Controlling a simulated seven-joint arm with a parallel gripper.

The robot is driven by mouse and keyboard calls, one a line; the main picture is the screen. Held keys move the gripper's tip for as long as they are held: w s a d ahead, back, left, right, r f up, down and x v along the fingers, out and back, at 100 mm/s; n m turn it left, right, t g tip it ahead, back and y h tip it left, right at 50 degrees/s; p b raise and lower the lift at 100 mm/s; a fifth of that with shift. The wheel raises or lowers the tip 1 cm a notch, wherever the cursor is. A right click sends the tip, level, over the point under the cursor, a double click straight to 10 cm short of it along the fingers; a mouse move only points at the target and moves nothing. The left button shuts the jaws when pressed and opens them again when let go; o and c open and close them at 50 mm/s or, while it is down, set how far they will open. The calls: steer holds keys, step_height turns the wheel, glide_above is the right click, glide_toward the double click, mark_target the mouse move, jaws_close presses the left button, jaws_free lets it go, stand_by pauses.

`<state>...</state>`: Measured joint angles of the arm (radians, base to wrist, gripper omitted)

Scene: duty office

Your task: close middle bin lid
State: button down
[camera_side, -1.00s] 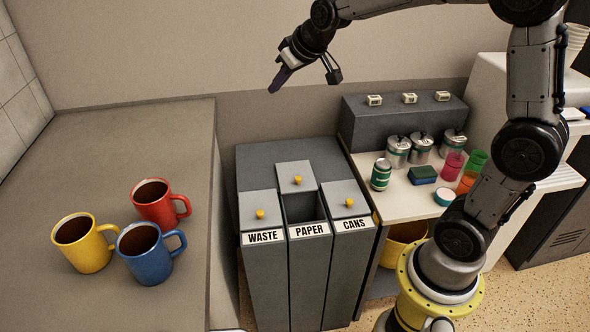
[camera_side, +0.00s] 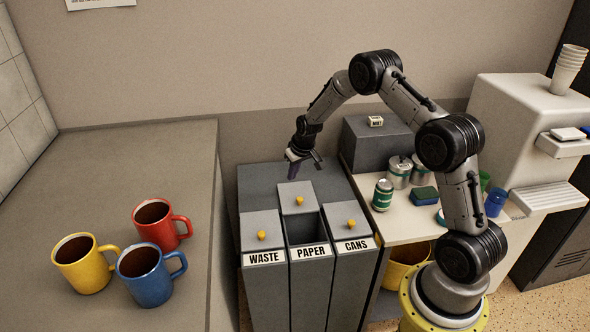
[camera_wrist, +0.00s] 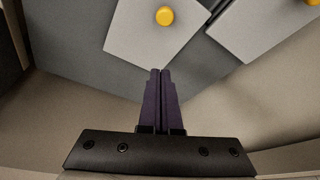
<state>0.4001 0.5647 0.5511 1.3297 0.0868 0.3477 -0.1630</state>
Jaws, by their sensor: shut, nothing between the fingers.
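The middle bin, labelled PAPER (camera_side: 311,251), has its grey lid (camera_side: 298,190) slid back, leaving a dark opening in front. The lid has a yellow knob. My gripper (camera_side: 292,177), with dark purple fingers, points down just behind the middle lid, shut and empty. In the wrist view the closed fingertips (camera_wrist: 160,72) appear beside the edge of a grey lid (camera_wrist: 140,38) with a yellow knob; contact cannot be told. A second knobbed lid (camera_wrist: 262,28) is at the right there; I cannot tell for sure which lid is which.
The WASTE lid (camera_side: 260,224) and CANS lid (camera_side: 347,217) are forward, covering their bins. A counter with several mugs (camera_side: 157,222) stands left. A shelf with cans (camera_side: 383,195) and a dark grey box (camera_side: 362,143) is right of the bins.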

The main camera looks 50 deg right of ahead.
glide_above(293, 199)
steer(key=w, duration=0.2)
steer(key=f, duration=0.5)
steer(key=shift+d, duration=0.4)
steer(key=shift+s+a+f, duration=0.1)
steer(key=shift+s+a, duration=0.1)
steer(key=shift+s, duration=0.35)
steer(key=shift+s+a, duration=0.15)
steer(key=shift+s, duration=0.35)
steer(key=shift+s+a+f, duration=0.15)
steer(key=shift+s+a, duration=0.1)
steer(key=shift+s, duration=0.6)
steer(key=s+a, duration=0.9)
steer(key=shift+s+a, duration=0.4)
